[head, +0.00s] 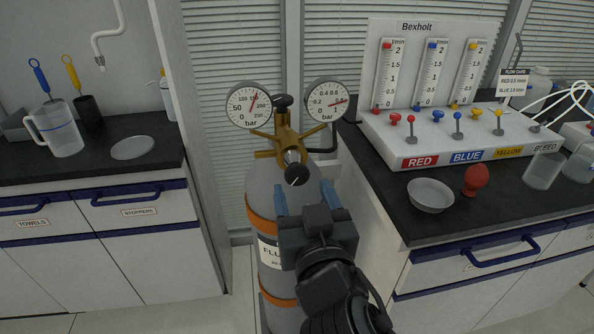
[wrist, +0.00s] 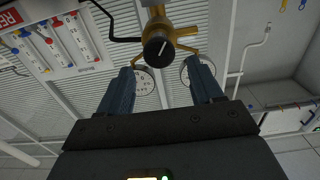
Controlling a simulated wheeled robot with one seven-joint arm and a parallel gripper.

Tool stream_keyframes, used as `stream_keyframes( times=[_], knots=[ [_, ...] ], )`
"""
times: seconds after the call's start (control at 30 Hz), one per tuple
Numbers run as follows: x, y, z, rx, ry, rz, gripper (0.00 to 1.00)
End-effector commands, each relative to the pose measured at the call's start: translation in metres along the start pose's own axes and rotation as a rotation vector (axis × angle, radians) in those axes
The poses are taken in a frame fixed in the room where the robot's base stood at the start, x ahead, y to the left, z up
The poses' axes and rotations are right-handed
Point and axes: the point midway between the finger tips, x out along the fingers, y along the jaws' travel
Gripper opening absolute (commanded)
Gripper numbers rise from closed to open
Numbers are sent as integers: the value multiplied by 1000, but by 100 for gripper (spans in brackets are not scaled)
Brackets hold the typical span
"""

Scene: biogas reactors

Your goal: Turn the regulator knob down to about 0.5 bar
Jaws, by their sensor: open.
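The regulator knob (head: 296,175) is black with a white line, at the front of the brass regulator (head: 285,140) on the gas cylinder (head: 263,210). It also shows in the wrist view (wrist: 157,49), beyond the fingertips and roughly centred between them. My gripper (head: 305,194) is open and empty, just below and in front of the knob, apart from it. Its two blue fingers also show in the wrist view (wrist: 163,72). The right gauge (head: 327,101), with a scale to 1 bar, has its red needle pointing right, near 0.8. The left gauge (head: 249,106) has a larger scale.
A right bench holds a flow panel (head: 425,65) with coloured valves, a bowl (head: 430,195) and a red bulb (head: 475,180). A left bench holds a jug (head: 60,130) and a dish (head: 132,148). A black hose runs from the regulator towards the right bench.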

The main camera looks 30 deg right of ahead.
Motion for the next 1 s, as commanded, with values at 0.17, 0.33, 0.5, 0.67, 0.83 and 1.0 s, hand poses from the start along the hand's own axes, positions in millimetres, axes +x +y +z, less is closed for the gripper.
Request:
stream_keyframes(
  times=[0.17,0.33,0.5,0.67,0.83,1.0],
  knots=[
    [30,0,-3,-2,2,1,65],
    [51,0,-2,-1,1,-1,65],
    [61,0,-1,-1,0,-1,65],
    [62,0,0,-1,0,-2,65],
    [62,0,0,-1,0,-2,60],
    [62,0,0,-1,0,-2,43]
  ],
)
